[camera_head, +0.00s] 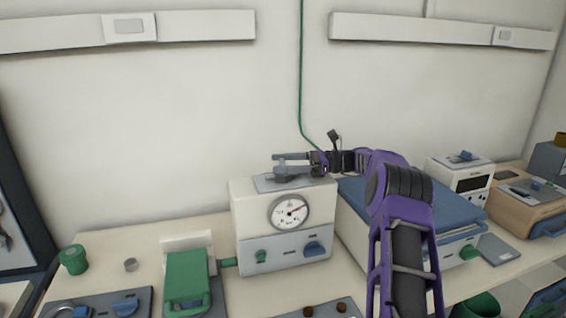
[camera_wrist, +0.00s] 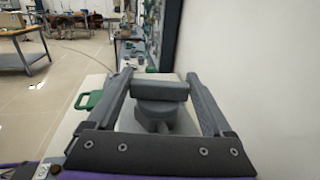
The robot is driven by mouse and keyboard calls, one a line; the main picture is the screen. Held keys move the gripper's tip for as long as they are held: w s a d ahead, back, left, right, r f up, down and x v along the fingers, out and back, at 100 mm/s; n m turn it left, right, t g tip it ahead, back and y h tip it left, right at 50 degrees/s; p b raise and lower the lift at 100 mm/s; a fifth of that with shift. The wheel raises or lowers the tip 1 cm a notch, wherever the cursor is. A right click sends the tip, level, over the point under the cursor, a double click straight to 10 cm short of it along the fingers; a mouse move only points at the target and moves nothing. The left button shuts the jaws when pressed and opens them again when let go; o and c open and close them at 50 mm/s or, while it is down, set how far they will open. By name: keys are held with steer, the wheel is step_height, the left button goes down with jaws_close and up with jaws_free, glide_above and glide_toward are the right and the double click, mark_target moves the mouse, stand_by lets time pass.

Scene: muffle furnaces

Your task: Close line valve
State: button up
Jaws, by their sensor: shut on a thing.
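A grey valve with a bar handle (camera_wrist: 160,91) stands on top of a white box with a round gauge (camera_head: 250,215). In the wrist view the handle lies crosswise between the two fingers of my gripper (camera_wrist: 159,78), with its round body below. In the head view my gripper (camera_head: 278,162) reaches in from the right, level above the box top, shut on the valve handle. The handle is partly hidden by the fingers in the head view, so its exact angle there is hard to tell.
A green line (camera_head: 300,70) runs down the wall behind the box. A blue-lidded unit (camera_head: 450,205) stands to the right, under my arm. A green-handled device (camera_head: 187,277) stands at the front left. The wall is close behind; the space above the bench is free.

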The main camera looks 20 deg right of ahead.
steer(key=shift+r+n+g, duration=0.1)
steer(key=shift+n+g, duration=0.4)
steer(key=shift+g, duration=0.3)
steer(key=o, duration=1.1)
steer(key=shift+a, duration=0.1)
steer(key=shift+o, duration=0.2)
